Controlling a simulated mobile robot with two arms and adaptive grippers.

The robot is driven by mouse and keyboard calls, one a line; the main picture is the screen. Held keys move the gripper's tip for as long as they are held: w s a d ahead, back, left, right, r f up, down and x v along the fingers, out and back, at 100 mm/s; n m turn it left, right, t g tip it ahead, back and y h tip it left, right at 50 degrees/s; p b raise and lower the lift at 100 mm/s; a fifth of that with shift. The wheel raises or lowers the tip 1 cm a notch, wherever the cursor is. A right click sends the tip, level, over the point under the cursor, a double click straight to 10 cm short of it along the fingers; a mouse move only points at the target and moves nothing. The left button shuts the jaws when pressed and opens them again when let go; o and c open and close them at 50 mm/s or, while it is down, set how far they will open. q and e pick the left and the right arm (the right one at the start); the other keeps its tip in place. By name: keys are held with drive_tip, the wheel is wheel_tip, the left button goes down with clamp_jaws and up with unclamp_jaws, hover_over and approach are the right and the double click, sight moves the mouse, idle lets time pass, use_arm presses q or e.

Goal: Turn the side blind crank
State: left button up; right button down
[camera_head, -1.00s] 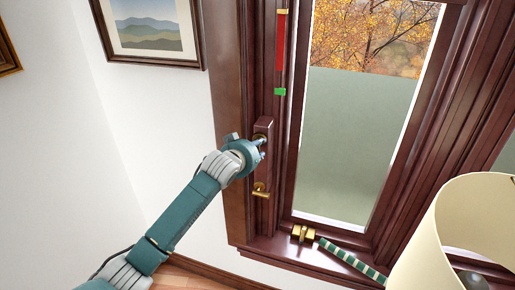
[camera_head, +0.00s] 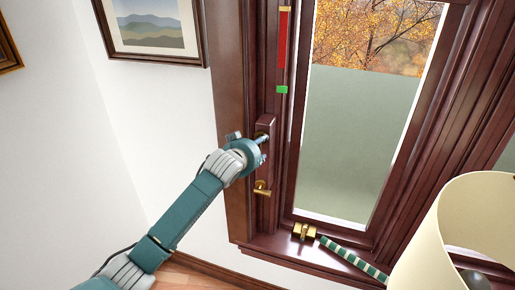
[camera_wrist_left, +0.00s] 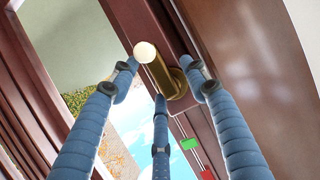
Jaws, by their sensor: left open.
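A dark wooden crank housing (camera_head: 267,212) is fixed to the left side of the window frame. A brass fitting near its top is largely hidden behind my left gripper (camera_head: 263,146). A brass handle (camera_head: 262,188) sits lower on the housing, below the gripper. In the left wrist view, a brass crank part (camera_wrist_left: 160,76) with a pale round knob (camera_wrist_left: 145,51) stands between the three spread blue fingers of my left gripper (camera_wrist_left: 160,80). The fingers are open around it; contact cannot be made out. A grey-green blind (camera_head: 357,140) covers the lower window pane. My right gripper is not in view.
A red strip (camera_head: 283,45) with a green marker (camera_head: 282,90) runs up the frame. A brass block (camera_head: 304,231) and striped rod (camera_head: 350,258) lie on the sill. A cream lampshade (camera_head: 450,235) stands at lower right. A framed picture (camera_head: 155,30) hangs left.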

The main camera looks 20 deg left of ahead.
use_arm(q)
drive_tip(key=shift+s+r, duration=0.1)
drive_tip(key=v, duration=1.1)
drive_tip(key=shift+s, duration=0.35)
